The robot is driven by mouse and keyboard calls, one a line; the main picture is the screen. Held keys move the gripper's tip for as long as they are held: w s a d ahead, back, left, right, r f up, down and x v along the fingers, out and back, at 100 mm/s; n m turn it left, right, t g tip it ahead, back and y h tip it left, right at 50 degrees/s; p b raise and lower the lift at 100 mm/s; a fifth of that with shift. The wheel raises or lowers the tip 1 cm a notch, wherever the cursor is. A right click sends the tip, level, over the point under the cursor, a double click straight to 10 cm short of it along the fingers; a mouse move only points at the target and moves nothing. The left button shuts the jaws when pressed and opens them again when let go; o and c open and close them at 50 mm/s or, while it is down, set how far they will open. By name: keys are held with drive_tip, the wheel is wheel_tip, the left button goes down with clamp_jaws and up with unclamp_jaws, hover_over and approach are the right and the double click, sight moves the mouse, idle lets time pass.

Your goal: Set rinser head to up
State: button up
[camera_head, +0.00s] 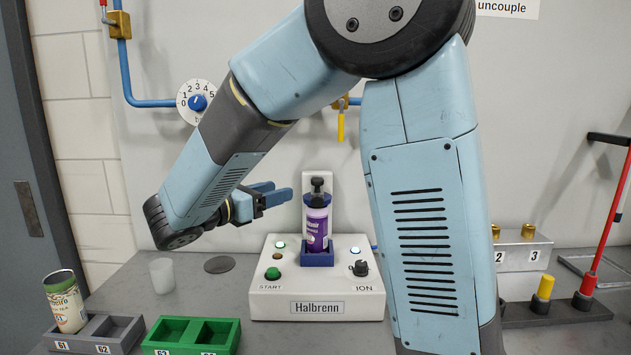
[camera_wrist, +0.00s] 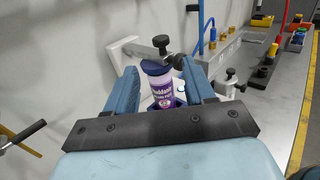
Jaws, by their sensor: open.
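The rinser is a white box (camera_head: 316,292) labelled Halbrenn, with an upright white back post. A purple can (camera_head: 317,228) stands upright in its blue holder (camera_head: 313,258). The rinser head (camera_head: 317,198), a dark blue cap with a black knob on top, sits down over the can's top. In the wrist view the head (camera_wrist: 156,68) and the purple can (camera_wrist: 161,92) appear between my fingers. My gripper (camera_head: 278,195) is open and empty, left of the head at about its height; it also shows in the wrist view (camera_wrist: 157,78).
The box carries a green START button (camera_head: 272,273) and a black ION knob (camera_head: 361,268). A tilted green-topped can (camera_head: 65,301) stands in a grey tray (camera_head: 120,332) beside a green tray (camera_head: 190,333). A translucent cup (camera_head: 162,275) stands left of the box.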

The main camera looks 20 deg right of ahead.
sight(316, 179)
drive_tip(key=x, duration=1.3)
drive_tip(key=shift+w+d, duration=0.2)
drive_tip(key=shift+d, duration=0.1)
clamp_jaws()
drive_tip(key=shift+a, duration=0.15)
